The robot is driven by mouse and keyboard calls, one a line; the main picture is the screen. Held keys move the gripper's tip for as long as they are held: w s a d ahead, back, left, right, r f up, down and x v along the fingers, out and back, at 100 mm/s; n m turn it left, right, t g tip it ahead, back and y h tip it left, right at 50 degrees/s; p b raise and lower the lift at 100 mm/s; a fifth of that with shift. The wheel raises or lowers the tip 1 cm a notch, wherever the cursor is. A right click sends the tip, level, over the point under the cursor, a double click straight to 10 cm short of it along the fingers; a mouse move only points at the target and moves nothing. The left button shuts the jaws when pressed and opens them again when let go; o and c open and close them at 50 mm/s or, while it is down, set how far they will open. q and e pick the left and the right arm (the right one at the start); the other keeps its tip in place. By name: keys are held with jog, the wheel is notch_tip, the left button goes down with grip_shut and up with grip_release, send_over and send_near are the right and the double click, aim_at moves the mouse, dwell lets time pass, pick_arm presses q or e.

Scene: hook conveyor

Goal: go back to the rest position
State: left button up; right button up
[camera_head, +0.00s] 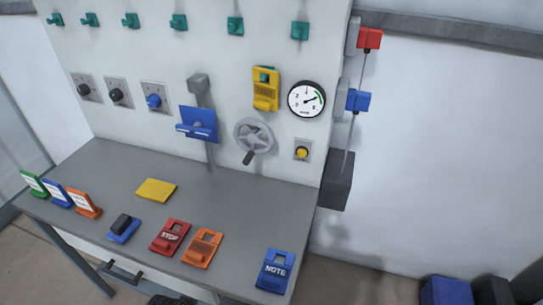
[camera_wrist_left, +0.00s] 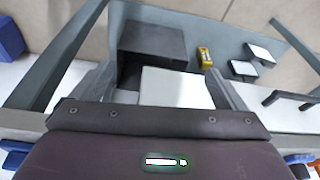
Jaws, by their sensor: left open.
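My left gripper (camera_wrist_left: 160,78) shows in the left wrist view with its two grey fingers spread apart. No object is clearly held between them; a white flat-topped thing (camera_wrist_left: 177,88) and a dark box (camera_wrist_left: 152,42) show beyond the gap. In the head view no gripper can be made out clearly; only a small dark shape shows at the bottom edge. My right gripper is in neither view.
The grey bench (camera_head: 100,165) carries several tags and a yellow pad (camera_head: 156,190). The panel above holds green hooks (camera_head: 235,27), a handwheel (camera_head: 253,135) and a gauge (camera_head: 306,99). A dark box (camera_head: 337,180) hangs off its right side. Blue bin (camera_head: 446,291) stands on the floor.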

pick_arm(q)
jog(key=s+f, duration=0.3)
jog(key=f, duration=1.2)
jog(key=s+a+f+g, duration=0.1)
jog(key=s+a+f, duration=0.1)
jog(key=s+f, duration=0.8)
jog(key=s+a+f+g, duration=0.1)
jog(key=s+a+f, duration=0.1)
jog(key=s+f, duration=0.7)
jog(key=shift+s+f, duration=0.4)
jog(key=shift+s, duration=0.35)
